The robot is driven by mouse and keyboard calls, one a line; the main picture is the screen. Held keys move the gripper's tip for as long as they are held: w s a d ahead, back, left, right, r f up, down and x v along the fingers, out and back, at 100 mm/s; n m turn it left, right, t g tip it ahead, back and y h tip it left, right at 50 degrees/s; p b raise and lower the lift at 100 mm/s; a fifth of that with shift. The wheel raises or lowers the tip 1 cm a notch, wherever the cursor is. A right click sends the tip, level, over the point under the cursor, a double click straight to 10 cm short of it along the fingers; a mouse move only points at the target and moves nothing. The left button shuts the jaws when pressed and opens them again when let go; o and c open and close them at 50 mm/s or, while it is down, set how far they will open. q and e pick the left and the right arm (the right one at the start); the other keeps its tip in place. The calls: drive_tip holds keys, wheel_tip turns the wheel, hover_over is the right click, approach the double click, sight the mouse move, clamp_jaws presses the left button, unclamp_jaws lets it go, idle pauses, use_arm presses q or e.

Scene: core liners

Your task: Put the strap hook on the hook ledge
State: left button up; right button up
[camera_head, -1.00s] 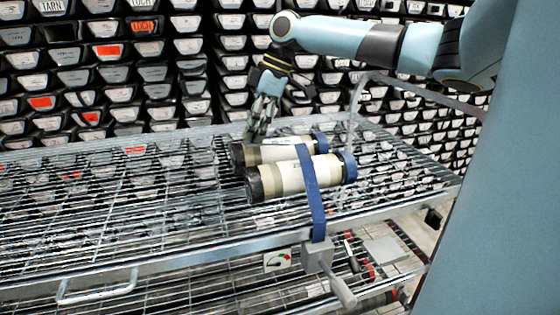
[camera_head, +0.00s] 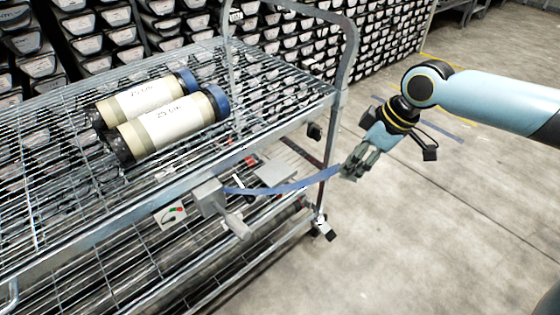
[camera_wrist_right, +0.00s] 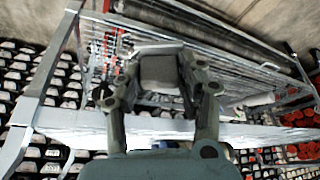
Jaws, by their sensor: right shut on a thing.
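My right gripper (camera_head: 350,174) is right of the cart's front corner, over open floor, shut on the strap end. The blue strap (camera_head: 285,189) runs from the grey ratchet box (camera_head: 208,197) on the cart's front rail to this gripper. The strap hook itself is not clear in the head view. In the right wrist view a grey block (camera_wrist_right: 160,72) sits between the fingers (camera_wrist_right: 158,95); it may be the hook. A flat grey plate (camera_head: 275,173) shows beside the strap; I cannot tell if it is the hook ledge. My left gripper is out of view.
Two labelled core liners (camera_head: 172,122) with blue and black caps lie unstrapped on the wire cart deck (camera_head: 60,190). The cart's upright handle (camera_head: 350,70) rises between the deck and my right arm. Racks of core trays (camera_head: 390,35) stand behind. The floor (camera_head: 440,215) at right is clear.

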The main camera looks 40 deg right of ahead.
drive_tip(key=s+a+f, duration=0.1)
drive_tip(key=a, duration=0.2)
hover_over(270, 170)
drive_tip(key=s, duration=0.2)
drive_tip(key=shift+w+d+f+m+b, duration=0.25)
drive_tip(key=shift+d+m+b, duration=0.1)
drive_tip(key=shift+b, duration=0.1)
wheel_tip(270, 170, down, 4)
drive_tip(key=shift+r+b, duration=0.25)
drive_tip(key=shift+b, duration=0.05)
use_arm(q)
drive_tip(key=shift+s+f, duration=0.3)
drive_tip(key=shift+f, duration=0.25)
use_arm(e)
drive_tip(key=o, duration=1.2)
